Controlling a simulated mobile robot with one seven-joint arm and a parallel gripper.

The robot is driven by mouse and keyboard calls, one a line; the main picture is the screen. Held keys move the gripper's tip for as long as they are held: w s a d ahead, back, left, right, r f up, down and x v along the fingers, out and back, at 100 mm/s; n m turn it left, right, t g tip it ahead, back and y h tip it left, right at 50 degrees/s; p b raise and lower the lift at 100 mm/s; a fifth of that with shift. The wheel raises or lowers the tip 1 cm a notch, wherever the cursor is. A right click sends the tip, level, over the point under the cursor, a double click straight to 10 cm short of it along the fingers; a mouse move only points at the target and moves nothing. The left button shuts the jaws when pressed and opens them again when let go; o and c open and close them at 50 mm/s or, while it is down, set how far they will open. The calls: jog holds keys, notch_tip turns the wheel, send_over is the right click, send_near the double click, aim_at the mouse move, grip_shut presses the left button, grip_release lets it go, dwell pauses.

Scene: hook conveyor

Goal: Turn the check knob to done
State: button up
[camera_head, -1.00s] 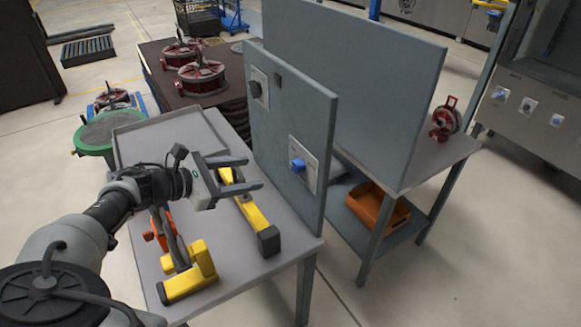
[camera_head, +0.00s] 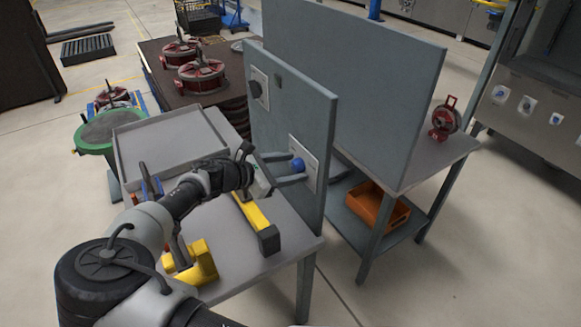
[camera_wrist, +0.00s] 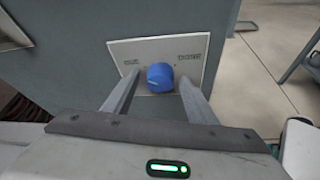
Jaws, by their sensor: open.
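The blue knob (camera_head: 298,165) sits on a pale plate (camera_head: 306,150) on the grey upright panel. In the wrist view the knob (camera_wrist: 160,77) is near the middle, with small lettering left and right of it on the plate (camera_wrist: 135,48); I cannot read it surely. My gripper (camera_head: 291,168) is open, its fingers pointing at the panel. In the wrist view the two fingers of my gripper (camera_wrist: 160,90) lie either side of the knob, with gaps visible. Whether the fingertips reach as far as the plate I cannot tell.
A dark knob on another plate (camera_head: 259,88) is higher on the panel (camera_head: 285,115). Below my arm, a yellow and black tool (camera_head: 258,225) and another yellow piece (camera_head: 196,265) lie on the grey table (camera_head: 240,277). A grey tray (camera_head: 168,140) is at the back left.

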jog(key=shift+c, duration=0.6)
jog(key=c, duration=0.9)
jog(key=shift+c, duration=0.2)
